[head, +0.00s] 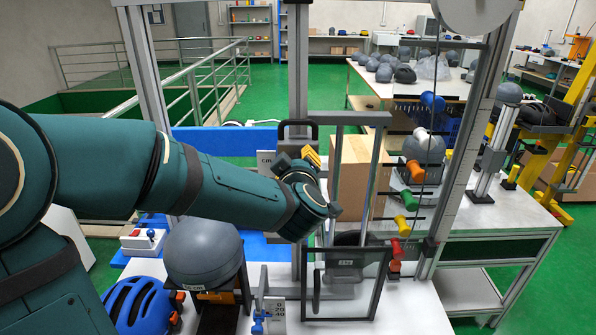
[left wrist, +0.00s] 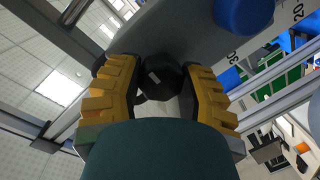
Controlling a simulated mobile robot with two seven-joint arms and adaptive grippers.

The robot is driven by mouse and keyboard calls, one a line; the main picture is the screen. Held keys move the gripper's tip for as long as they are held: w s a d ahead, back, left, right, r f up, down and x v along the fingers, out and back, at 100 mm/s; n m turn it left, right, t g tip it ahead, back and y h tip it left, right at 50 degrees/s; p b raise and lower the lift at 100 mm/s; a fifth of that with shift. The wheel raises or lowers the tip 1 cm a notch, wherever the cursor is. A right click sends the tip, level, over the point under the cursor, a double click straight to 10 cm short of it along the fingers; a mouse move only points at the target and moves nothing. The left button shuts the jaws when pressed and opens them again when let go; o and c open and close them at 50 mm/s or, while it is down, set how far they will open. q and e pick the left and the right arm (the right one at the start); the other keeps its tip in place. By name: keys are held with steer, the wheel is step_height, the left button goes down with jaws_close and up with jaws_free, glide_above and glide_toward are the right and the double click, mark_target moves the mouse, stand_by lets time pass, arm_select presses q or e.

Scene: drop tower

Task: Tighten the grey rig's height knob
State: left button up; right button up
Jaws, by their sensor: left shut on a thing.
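My left gripper (head: 305,160) reaches in from the left to the grey rig's upright column (head: 298,62), in front of the dark carriage on it. In the left wrist view its two yellow ribbed fingers (left wrist: 162,92) stand on either side of a black faceted knob (left wrist: 162,72) and are shut on it. The knob sits at a grey surface, near a scale with 30 and 20 marked. A round blue part (left wrist: 243,12) sits beside it, apart from the fingers. In the head view the gripper and wrist hide the knob. My right gripper is not in view.
A grey headform (head: 203,250) and a blue helmet (head: 140,305) are in front, below my arm. A framed clear panel (head: 345,285) stands low at the rig. A cardboard box (head: 355,175) stands behind.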

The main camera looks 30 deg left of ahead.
arm_select(q)
steer(key=shift+r+n, duration=0.15)
steer(key=shift+n, duration=0.25)
steer(key=o, duration=1.2)
steer(key=shift+w, duration=0.1)
steer(key=v, duration=1.2)
